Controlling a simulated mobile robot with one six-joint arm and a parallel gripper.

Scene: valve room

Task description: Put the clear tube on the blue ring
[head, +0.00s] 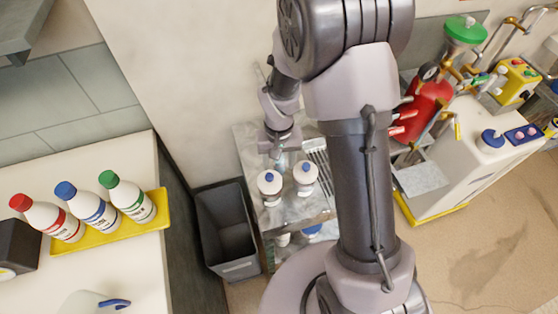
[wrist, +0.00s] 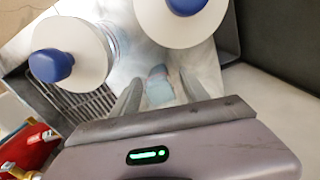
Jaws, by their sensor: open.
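My gripper (wrist: 158,95) is open in the wrist view, its two grey fingers apart and pointing down at the metal bench. A small pale-blue, see-through piece (wrist: 160,88) shows between the fingers with a gap on each side; it looks like the clear tube, but its shape is hard to tell. In the head view my gripper (head: 279,152) is small, over the back of the bench (head: 250,160), behind two white bottles. I cannot make out the blue ring for certain in either view.
Two white, blue-capped bottles (head: 269,185) (head: 305,177) stand close to my gripper. A slotted drain (head: 318,158) lies right of them. A grey bin (head: 228,230) stands left of the bench. A yellow tray (head: 110,228) holds red-, blue- and green-capped bottles on the left counter.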

